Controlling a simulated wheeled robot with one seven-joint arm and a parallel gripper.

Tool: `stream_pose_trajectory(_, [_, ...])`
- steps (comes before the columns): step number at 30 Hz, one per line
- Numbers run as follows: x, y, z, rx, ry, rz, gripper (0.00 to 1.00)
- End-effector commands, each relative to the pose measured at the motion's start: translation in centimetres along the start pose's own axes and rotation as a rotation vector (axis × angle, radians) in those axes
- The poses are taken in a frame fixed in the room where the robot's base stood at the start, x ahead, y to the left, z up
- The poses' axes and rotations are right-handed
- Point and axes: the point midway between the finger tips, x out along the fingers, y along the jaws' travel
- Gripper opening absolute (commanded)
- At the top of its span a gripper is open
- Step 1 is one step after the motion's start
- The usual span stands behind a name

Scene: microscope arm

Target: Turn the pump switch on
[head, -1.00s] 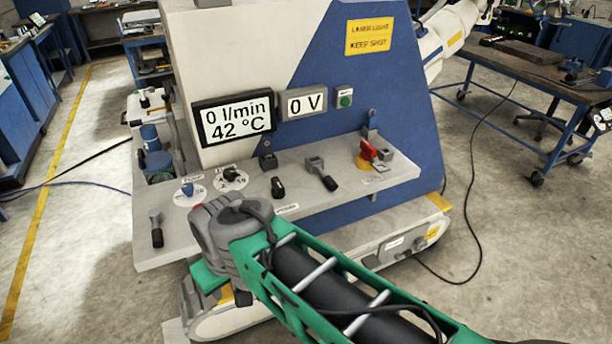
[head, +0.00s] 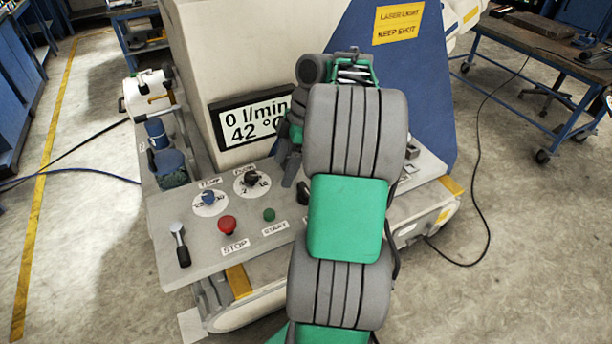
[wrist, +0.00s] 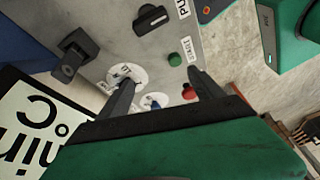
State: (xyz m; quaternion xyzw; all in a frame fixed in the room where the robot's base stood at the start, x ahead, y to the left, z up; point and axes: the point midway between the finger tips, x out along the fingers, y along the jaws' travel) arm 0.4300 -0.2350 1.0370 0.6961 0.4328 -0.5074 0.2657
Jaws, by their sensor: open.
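The pump switch (wrist: 150,19) is a black rotary switch with a grey bar, beside a partly cut-off label starting "PU" at the top of the wrist view. In the head view the switch (head: 303,193) shows at the left edge of my arm, partly covered. My gripper (wrist: 160,76) is open and empty over the control panel (wrist: 105,62). Its fingers point toward the panel, and the pump switch lies beyond the fingertips, apart from them. In the head view my arm hides most of the gripper. The display (head: 247,121) reads 0 l/min and 42 °C.
A green start button (wrist: 175,59), a red stop button (wrist: 188,91) and dial knobs lie close around the fingers. A dark bracket (wrist: 72,50) stands left of the pump switch in the wrist view. A lever (head: 179,243) stands at the panel's left end.

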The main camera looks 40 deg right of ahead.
Motion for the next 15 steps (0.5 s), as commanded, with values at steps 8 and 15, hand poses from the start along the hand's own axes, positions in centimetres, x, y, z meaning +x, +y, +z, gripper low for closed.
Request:
stream_pose_trajectory(8, [-1.0, 0.2, 8.5, -0.235, 0.034, -0.02, 0.76])
stream_pose_trajectory(15, [3.8, 0.0, 8.3, -0.233, 0.034, -0.02, 0.76])
